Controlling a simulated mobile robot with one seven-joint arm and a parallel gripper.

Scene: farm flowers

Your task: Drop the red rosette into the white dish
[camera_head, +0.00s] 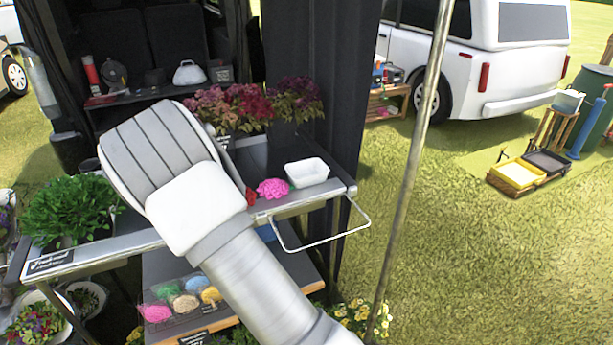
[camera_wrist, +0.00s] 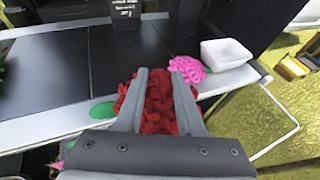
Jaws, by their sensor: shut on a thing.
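In the wrist view the red rosette (camera_wrist: 158,104) sits between the two fingers of my gripper (camera_wrist: 162,82), which is shut on it just above the table's front edge. In the head view only a small part of the red rosette (camera_head: 250,196) shows beside my arm, and my fingers are hidden there. The white dish (camera_head: 307,172) stands upright at the table's right end. It also shows at the upper right of the wrist view (camera_wrist: 226,54), to the right of my gripper and apart from it. Its inside looks empty.
A pink rosette (camera_head: 272,188) lies on the table (camera_head: 318,187) between my gripper and the dish. A wire rail (camera_head: 335,240) juts from the table's right end. Red and purple flowers (camera_head: 240,105) stand behind. A metal pole (camera_head: 408,190) rises at the right. A green disc (camera_wrist: 103,111) lies left of my fingers.

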